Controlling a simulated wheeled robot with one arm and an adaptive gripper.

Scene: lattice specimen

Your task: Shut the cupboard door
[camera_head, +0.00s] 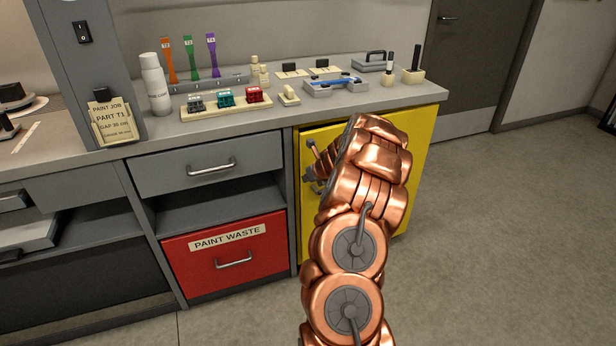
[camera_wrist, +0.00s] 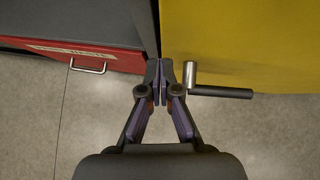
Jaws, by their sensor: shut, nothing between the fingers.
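The yellow cupboard door (camera_head: 420,150) is under the right end of the counter, and my arm covers much of it. It also fills the upper right of the wrist view (camera_wrist: 250,45). I cannot tell for certain how far it stands ajar. Its metal bar handle (camera_wrist: 222,92) sticks out near the door's left edge; part of it shows in the head view (camera_head: 312,146). My gripper (camera_wrist: 159,68) is shut and empty, its fingertips by the door's left edge, just left of the handle. In the head view its tip (camera_head: 308,178) is partly hidden by my wrist.
A red drawer (camera_head: 225,256) labelled PAINT WASTE is left of the cupboard, below a grey drawer (camera_head: 207,162) and an open shelf. The countertop (camera_head: 360,99) holds tools, a white bottle (camera_head: 154,85) and trays. Floor (camera_head: 510,240) to the right is clear.

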